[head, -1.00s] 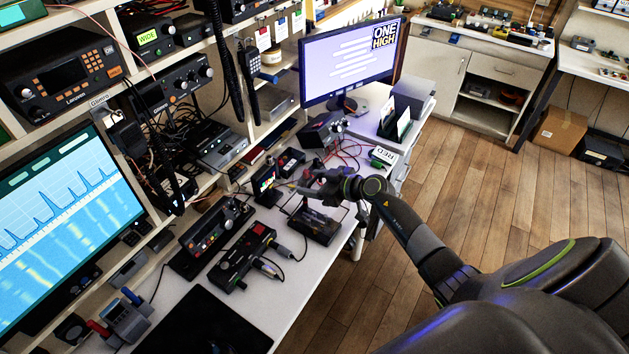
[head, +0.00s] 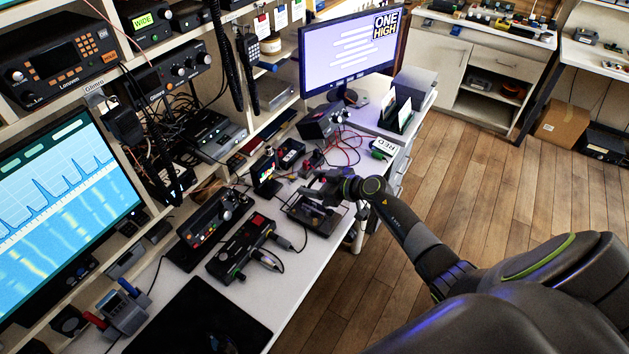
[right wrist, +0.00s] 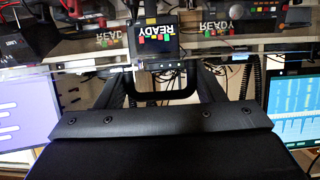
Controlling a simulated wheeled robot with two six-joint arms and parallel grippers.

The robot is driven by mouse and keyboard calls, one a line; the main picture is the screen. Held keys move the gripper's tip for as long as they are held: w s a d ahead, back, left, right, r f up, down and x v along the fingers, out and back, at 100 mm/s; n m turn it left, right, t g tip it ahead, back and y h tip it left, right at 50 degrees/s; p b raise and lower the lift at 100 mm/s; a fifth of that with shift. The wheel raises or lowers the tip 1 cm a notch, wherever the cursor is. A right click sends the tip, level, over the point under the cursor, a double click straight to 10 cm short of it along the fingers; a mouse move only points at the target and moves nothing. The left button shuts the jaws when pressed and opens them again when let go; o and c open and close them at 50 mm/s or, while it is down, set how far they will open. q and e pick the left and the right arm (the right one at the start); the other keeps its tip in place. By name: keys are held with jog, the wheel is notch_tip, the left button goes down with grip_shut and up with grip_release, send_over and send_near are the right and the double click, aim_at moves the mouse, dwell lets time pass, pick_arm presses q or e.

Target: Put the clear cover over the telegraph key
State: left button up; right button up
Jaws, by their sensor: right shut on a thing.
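The clear cover (head: 321,226) is a see-through box with dark edges near the front edge of the bench in the head view. My right gripper (head: 322,190) is at its top, shut on it. In the right wrist view the clear cover (right wrist: 60,62) shows as a glassy panel with mirrored READY lettering, and a black handle lies between my right gripper's fingers (right wrist: 165,92). I cannot tell whether the cover touches the bench. I cannot make out the telegraph key for certain. My left gripper is out of view.
A small lit display (head: 265,172) stands behind the cover. A black unit with cables (head: 240,248) lies to its left. Shelves line the left.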

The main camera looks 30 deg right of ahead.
jog(key=shift+f+b, duration=1.15)
jog(key=shift+f, duration=1)
jog(key=o, duration=1.4)
jog(key=shift+o, duration=0.2)
jog(key=shift+s, duration=0.1)
jog(key=shift+s+d+r, duration=0.2)
jog(key=shift+s+d, duration=0.05)
jog(key=shift+s, duration=0.05)
jog(key=p+v, duration=0.1)
jog(key=v, duration=1.5)
jog(key=shift+s+r, duration=0.15)
